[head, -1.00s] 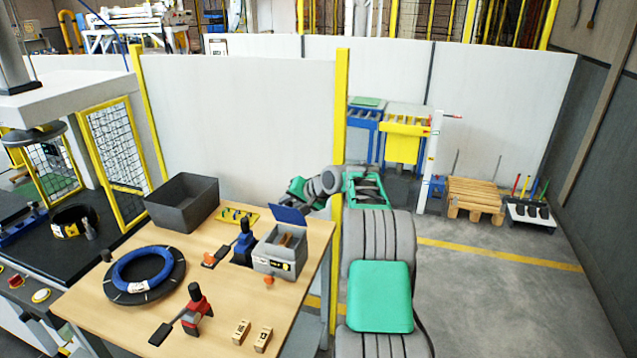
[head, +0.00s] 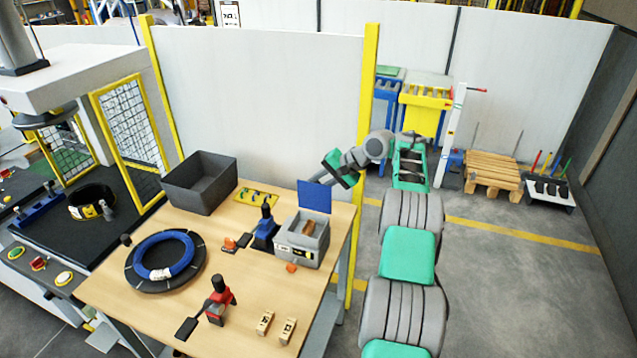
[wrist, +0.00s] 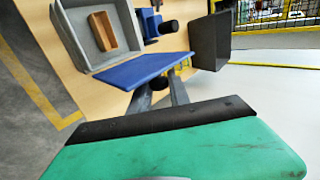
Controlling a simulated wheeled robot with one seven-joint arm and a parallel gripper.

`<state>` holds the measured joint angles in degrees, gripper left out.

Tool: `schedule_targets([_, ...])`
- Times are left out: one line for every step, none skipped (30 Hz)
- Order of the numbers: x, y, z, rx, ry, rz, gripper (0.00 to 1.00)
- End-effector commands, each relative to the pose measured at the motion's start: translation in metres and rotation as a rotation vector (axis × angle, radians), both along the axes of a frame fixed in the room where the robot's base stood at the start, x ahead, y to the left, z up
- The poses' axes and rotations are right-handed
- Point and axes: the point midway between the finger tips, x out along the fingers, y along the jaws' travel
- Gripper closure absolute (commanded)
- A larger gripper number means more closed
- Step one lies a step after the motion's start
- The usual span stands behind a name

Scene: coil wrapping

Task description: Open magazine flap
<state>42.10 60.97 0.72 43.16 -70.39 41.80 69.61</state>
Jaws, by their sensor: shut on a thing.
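The magazine (head: 297,252) is a grey box on the right side of the wooden table, with a brown block (head: 309,229) inside. Its blue flap (head: 314,197) stands raised at the back edge, and the box top is uncovered. In the wrist view the flap (wrist: 143,70) lies between the magazine (wrist: 99,57) and my gripper (wrist: 162,88). The gripper's two grey fingers reach the flap's far side and are shut on it. In the head view the flap hides my fingertips.
A dark grey bin (head: 199,187), a yellow tray (head: 257,197) and a blue-handled tool (head: 266,229) stand near the magazine. A blue coil (head: 166,256), a red tool (head: 220,300) and two wooden blocks (head: 265,322) lie further forward. A white wall panel (head: 260,100) rises behind.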

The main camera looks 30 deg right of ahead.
Motion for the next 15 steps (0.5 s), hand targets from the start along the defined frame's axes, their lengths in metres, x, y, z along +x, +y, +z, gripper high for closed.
schedule_targets([0.000,0.004,-0.003,0.007,0.003,0.007,1.00])
schedule_targets([-0.001,0.003,-0.003,0.007,0.003,0.006,1.00])
schedule_targets([-0.001,0.002,-0.003,0.007,0.003,0.004,1.00])
schedule_targets([-0.001,0.001,-0.003,0.007,0.003,0.003,1.00])
schedule_targets([-0.001,0.001,-0.003,0.007,0.003,0.003,1.00])
schedule_targets([-0.002,0.000,-0.003,0.007,0.003,0.001,1.00])
schedule_targets([-0.002,0.000,-0.003,0.007,0.003,0.000,0.75])
schedule_targets([-0.002,-0.001,-0.003,0.006,0.003,-0.001,0.72])
schedule_targets([-0.002,-0.002,-0.003,0.006,0.003,-0.002,0.69])
schedule_targets([-0.002,-0.003,-0.003,0.005,0.002,-0.004,0.67])
schedule_targets([-0.002,-0.004,-0.002,0.005,0.002,-0.005,0.64])
schedule_targets([-0.003,-0.005,-0.002,0.005,0.001,-0.007,0.61])
schedule_targets([-0.003,-0.006,-0.002,0.004,0.001,-0.008,0.58])
schedule_targets([-0.003,-0.006,-0.002,0.004,0.001,-0.009,0.57])
schedule_targets([-0.003,-0.007,-0.002,0.003,0.000,-0.010,0.57])
